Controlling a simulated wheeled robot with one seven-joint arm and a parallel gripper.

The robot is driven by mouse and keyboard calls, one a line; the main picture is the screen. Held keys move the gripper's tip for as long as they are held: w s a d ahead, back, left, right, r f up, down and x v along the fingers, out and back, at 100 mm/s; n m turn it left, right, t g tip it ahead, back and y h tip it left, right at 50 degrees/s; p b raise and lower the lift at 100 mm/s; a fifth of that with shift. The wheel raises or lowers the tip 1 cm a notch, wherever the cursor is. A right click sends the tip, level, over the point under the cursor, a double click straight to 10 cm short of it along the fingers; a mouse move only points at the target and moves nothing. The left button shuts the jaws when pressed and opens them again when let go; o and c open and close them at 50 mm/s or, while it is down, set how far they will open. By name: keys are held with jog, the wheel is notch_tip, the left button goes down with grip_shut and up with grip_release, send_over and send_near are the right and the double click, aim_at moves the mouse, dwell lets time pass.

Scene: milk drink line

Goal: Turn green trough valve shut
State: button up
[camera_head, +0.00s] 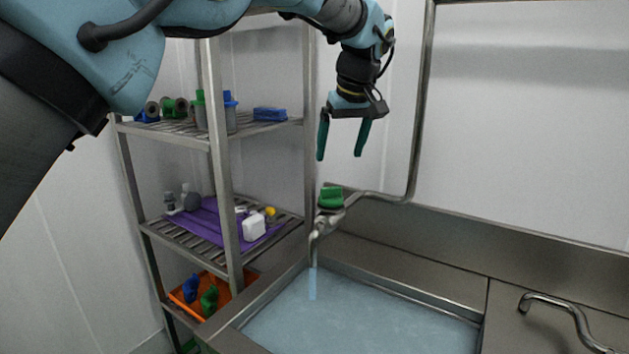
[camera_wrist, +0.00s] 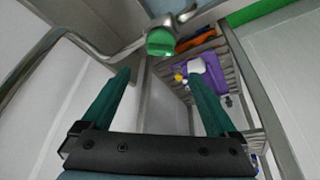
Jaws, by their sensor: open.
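The green trough valve (camera_head: 331,197) is a green handle on the metal pipe above the trough. It also shows in the wrist view (camera_wrist: 161,43), ahead of my fingers. Water runs from the spout below it in a thin stream (camera_head: 312,284) into the trough (camera_head: 232,328), which holds bluish water. My gripper (camera_head: 340,158) hangs above the valve with its green fingers pointing down. The fingers are spread apart and empty, and do not touch the valve. In the wrist view my gripper (camera_wrist: 158,84) shows both fingers with a wide gap.
A metal rack (camera_head: 222,165) stands left of the trough, with bottles, a purple mat (camera_head: 205,222) and an orange tray (camera_head: 181,299). The bent pipe (camera_head: 419,110) rises right of my gripper. A metal handle (camera_head: 558,302) sits on the counter at right.

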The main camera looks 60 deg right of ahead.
aim_at(331, 188)
jog(key=p+x, duration=0.3)
jog(key=x, duration=0.7)
jog(key=shift+w+f, duration=0.1)
jog(key=shift+f, duration=0.25)
jog(key=shift+c, duration=0.3)
jog(key=c, duration=1.3)
